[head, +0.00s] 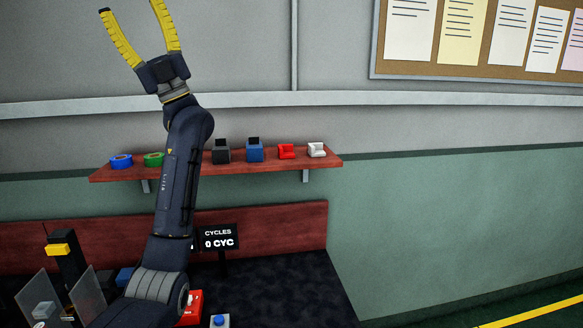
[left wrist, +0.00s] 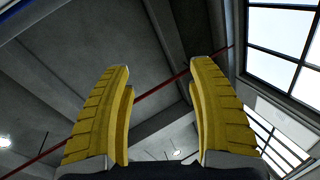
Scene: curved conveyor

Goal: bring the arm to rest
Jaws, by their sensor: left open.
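My left gripper (head: 142,30) is raised high in front of the grey wall in the head view, its two yellow fingers pointing up. The fingers are spread apart with nothing between them. In the left wrist view the same open fingers (left wrist: 160,105) stand against the ceiling. My left arm rises nearly straight from the lower left of the head view and hides part of the shelf and table. My right gripper is in neither view.
A red-brown wall shelf (head: 330,160) holds blue and green rings, black and blue blocks, and red and white pieces. Below is a dark table (head: 290,280) with a "0 CYC" display (head: 218,240) and a blue button (head: 219,320). A notice board (head: 480,72) hangs at upper right.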

